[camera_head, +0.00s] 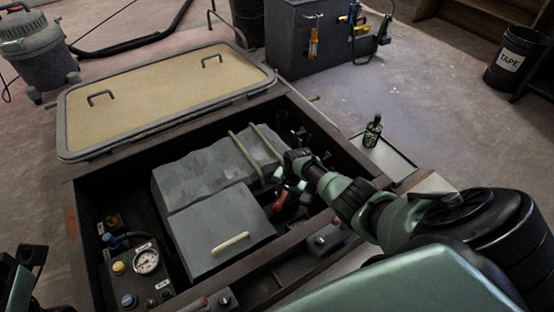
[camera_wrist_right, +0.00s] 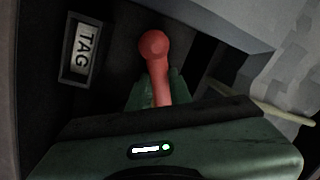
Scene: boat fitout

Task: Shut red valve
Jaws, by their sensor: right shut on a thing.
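The red valve handle (camera_head: 279,201) is inside the open compartment, to the right of the grey boxed unit in the head view. In the right wrist view the red handle (camera_wrist_right: 155,62) has a rounded end and a narrower stem that runs down between my fingers. My right gripper (camera_head: 283,188) reaches into the compartment from the right and is shut on the red handle; its fingers also show in the wrist view (camera_wrist_right: 157,92). The valve body is hidden. Part of my left arm (camera_head: 20,275) shows at the lower left edge; its fingertips cannot be made out.
A TAG plate (camera_wrist_right: 82,48) is beside the handle. The grey unit (camera_head: 215,220) with pale straps fills the compartment's middle. A gauge panel (camera_head: 146,261) stands at its left. The open hatch lid (camera_head: 165,95) lies behind. A dark bottle (camera_head: 372,132) stands right of the compartment.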

